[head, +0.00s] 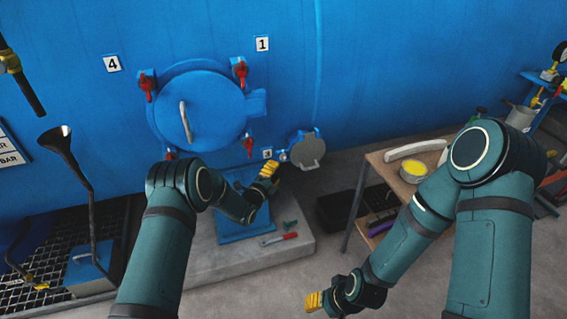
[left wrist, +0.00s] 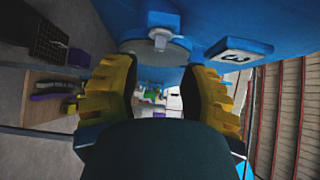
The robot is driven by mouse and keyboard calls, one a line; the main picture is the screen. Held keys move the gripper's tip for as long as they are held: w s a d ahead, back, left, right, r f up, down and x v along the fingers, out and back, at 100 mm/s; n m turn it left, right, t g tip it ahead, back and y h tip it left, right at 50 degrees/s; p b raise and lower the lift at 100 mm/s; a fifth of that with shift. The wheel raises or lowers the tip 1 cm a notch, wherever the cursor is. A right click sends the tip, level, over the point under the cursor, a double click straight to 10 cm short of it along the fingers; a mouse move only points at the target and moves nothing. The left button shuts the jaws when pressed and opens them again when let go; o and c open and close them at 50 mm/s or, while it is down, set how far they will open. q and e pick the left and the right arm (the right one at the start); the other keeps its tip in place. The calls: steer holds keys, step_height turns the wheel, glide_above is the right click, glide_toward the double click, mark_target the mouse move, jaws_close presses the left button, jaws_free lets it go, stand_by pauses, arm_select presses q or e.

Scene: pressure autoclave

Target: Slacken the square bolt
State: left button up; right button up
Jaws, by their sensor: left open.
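A pale square bolt head (left wrist: 160,40) shows on a round grey cap (left wrist: 155,52) at the top of the left wrist view. It lies beyond my left fingertips, in line with the gap between them. The grey cap (head: 307,151) also shows in the head view, right of the label 3; the bolt cannot be made out there. My left gripper (head: 269,171) is just left of and below the cap. In the left wrist view its yellow fingers (left wrist: 160,88) are apart and empty. My right gripper (head: 314,301) is low at the bottom centre, away from the vessel; its finger gap cannot be judged.
The blue vessel has a round door (head: 205,115) with red clamps and a handle. A wooden bench (head: 376,160) with a yellow-topped tin (head: 413,170) stands to the right. A funnel pipe (head: 60,145) stands left.

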mark_target(283, 160)
arm_select(q)
steer(key=shift+b+x, duration=0.7)
steer(key=shift+x, duration=2.75)
steer(key=shift+r, duration=0.1)
jaws_close()
